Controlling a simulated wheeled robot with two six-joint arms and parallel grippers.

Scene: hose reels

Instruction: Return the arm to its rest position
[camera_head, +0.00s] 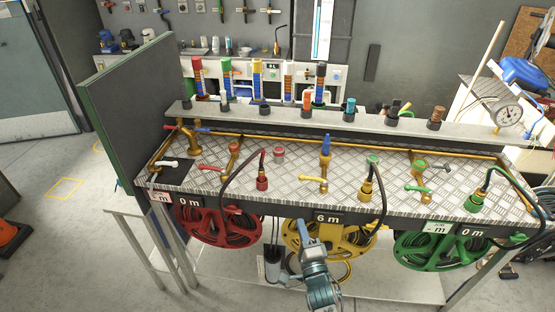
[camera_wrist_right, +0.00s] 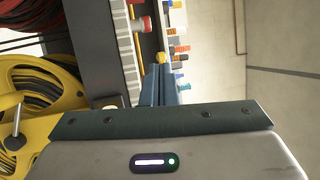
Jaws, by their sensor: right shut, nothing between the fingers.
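My right gripper (camera_head: 308,243) is shut and empty. In the head view it is low in the middle, in front of the yellow hose reel (camera_head: 356,241), and overlaps its lower left part. I cannot tell whether it touches the reel. In the right wrist view the closed fingers (camera_wrist_right: 158,86) point up the picture, with nothing between them, and the yellow reel (camera_wrist_right: 66,93) is at the left. The red reel (camera_head: 187,226) hangs to the left and the green reel (camera_head: 408,262) to the right. My left gripper is not in view.
The bench (camera_head: 210,180) with its metal plate top carries brass valves, pipes and hose ends. Signs read "0 m", "6 m" (camera_head: 327,218) and "0 m". A dark panel (camera_head: 125,105) stands at the bench's left end. The floor (camera_head: 60,240) at the left is mostly clear.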

